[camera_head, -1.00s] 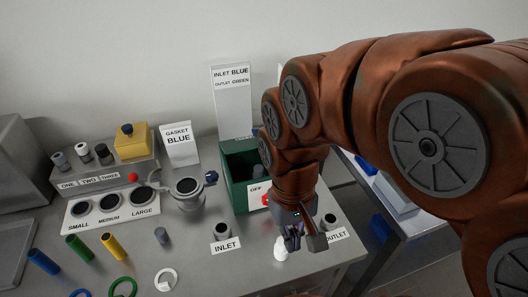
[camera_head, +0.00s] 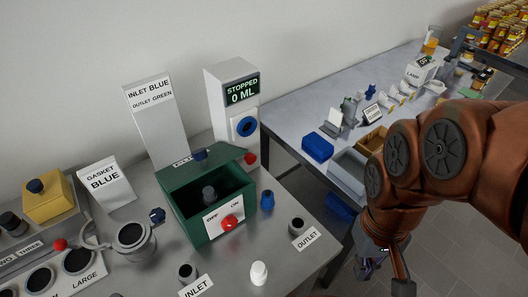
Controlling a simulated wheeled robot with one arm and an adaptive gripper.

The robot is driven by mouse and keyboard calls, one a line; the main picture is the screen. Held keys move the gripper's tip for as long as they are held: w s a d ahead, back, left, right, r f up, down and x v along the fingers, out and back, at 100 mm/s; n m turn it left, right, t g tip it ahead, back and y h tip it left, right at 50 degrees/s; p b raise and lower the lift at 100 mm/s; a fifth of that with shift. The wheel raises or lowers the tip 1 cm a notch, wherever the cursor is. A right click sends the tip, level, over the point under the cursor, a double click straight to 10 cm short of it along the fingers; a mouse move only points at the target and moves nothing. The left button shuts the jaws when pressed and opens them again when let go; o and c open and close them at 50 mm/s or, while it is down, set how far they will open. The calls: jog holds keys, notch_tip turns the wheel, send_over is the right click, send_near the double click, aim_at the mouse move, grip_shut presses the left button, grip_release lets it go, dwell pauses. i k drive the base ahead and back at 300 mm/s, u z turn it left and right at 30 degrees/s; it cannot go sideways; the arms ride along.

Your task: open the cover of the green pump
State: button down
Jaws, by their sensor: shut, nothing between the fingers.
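The green pump (camera_head: 197,222) is a green box on the metal bench, with an OFF/ON panel and a red knob (camera_head: 230,222) on its front. Its green cover (camera_head: 222,156), with a dark blue knob (camera_head: 200,155), is raised and tilted at the back of the box. The dark inside and a grey cylinder (camera_head: 209,193) show through the open top. My gripper (camera_head: 370,268) is at the lower right, beyond the bench's right edge and well apart from the pump. It is shut and empty.
A display column (camera_head: 232,100) reading STOPPED 0 ML stands behind the pump. INLET (camera_head: 187,272) and OUTLET (camera_head: 297,228) ports, a white piece (camera_head: 259,272) and a blue piece (camera_head: 267,200) are near it. A second table (camera_head: 310,110) stands to the right.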

aim_at(195, 156)
jog(key=z, duration=0.95)
jog(key=k, duration=1.5)
jog(key=u, duration=2.25)
jog(key=i, duration=0.5)
jog(key=z, duration=0.05)
